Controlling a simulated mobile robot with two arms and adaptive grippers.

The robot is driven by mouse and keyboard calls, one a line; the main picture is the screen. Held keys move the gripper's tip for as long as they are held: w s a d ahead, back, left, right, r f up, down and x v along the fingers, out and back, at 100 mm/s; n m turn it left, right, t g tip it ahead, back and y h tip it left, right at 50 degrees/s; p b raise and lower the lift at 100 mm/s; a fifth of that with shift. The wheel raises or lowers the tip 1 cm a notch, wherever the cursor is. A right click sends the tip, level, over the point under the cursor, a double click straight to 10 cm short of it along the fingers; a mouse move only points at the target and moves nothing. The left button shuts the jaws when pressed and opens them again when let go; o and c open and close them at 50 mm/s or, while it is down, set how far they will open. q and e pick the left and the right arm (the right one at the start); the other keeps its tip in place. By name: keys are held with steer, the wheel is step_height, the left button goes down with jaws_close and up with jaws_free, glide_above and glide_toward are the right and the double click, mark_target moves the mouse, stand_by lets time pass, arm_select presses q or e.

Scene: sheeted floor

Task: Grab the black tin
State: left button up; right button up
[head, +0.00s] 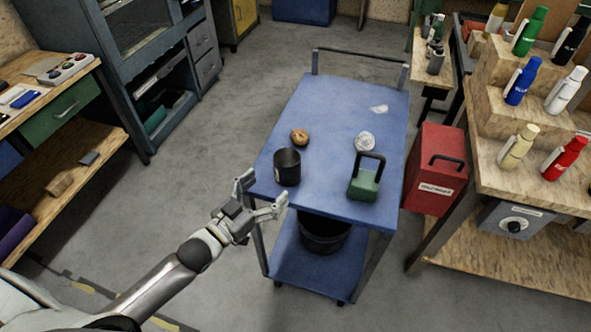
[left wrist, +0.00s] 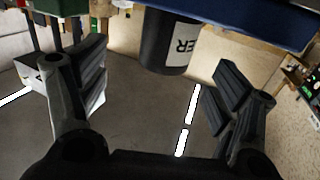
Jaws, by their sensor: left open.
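The black tin (head: 287,167) stands upright on the blue cart's top (head: 333,127), near its left edge. My left gripper (head: 262,192) is open and empty, just left of and nearer than the tin, by the cart's front left corner. It does not touch the tin. In the left wrist view, a black cylinder (left wrist: 165,45) with a white label shows at the top, beyond the open fingers; I cannot tell for sure whether it is the tin. My right gripper is not in view.
A brown round item (head: 299,137), a crumpled silvery item (head: 365,141) and a green block with a black handle (head: 363,187) share the cart top. A black bin (head: 323,232) is on its lower shelf. A red box (head: 435,172) stands right of the cart. Floor at left is clear.

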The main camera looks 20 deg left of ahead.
mark_target(279, 173)
arm_select(q)
steer(key=w, duration=0.2)
steer(key=shift+w, duration=0.3)
steer(key=shift+x, duration=0.95)
steer(key=shift+w+d+p, duration=0.15)
steer(key=shift+p, duration=0.2)
steer(key=shift+w+d, duration=0.1)
steer(key=shift+w, duration=0.25)
steer(key=p+x, duration=0.1)
steer(key=x, duration=0.2)
steer(key=shift+w+f, duration=0.1)
steer(key=shift+w, duration=0.1)
steer(key=shift+w+d, duration=0.15)
steer(key=shift+w, duration=0.25)
steer(key=shift+f, duration=0.1)
steer(key=c, duration=1.1)
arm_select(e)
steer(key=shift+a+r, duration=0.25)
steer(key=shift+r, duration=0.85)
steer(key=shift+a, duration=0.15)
